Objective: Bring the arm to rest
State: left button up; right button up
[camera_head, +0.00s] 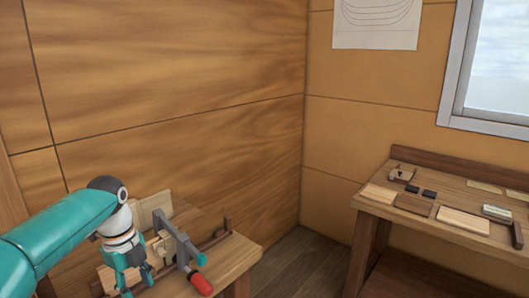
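My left arm (55,240) is teal and comes in from the left edge. Its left gripper (136,282) points down over the front left part of a small wooden bench (238,256). Its two teal fingers look apart, with nothing seen held between them. The fingers are close to a clamp (177,240) with grey metal parts and a red handle (201,284); whether they touch it I cannot tell. A pale wooden block (155,204) stands upright behind the clamp. My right gripper is not in view.
A dark wooden strip (217,238) edges the bench. At the right, a workbench (365,205) carries flat wooden pieces (463,220), small black blocks (429,193) and a small tool (401,173). Wood-panelled walls meet behind; open floor (305,262) lies between the benches.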

pick_arm(q)
jog(key=s+d+f+n+h, duration=0.15)
jog(key=d+f+n, duration=0.25)
jog(key=f, duration=0.5)
jog(key=s+d+f+n, duration=0.3)
jog(key=f+n, duration=0.1)
jog(key=f, duration=0.6)
jog(key=s+d+f+n+h, duration=0.15)
jog(key=d+f+n, duration=0.25)
jog(key=f, duration=0.5)
jog(key=s+d+f+n, duration=0.2)
jog(key=s+f+n, duration=0.3)
jog(key=s, duration=0.3)
jog(key=s+d+f+n, duration=0.2)
jog(key=s+f+n, duration=0.3)
jog(key=s+n, duration=0.3)
jog(key=shift+s+t, duration=0.3)
jog(key=shift+s, duration=0.5)
jog(key=c, duration=0.3)
jog(key=shift+d, duration=0.1)
jog(key=shift+c, duration=0.2)
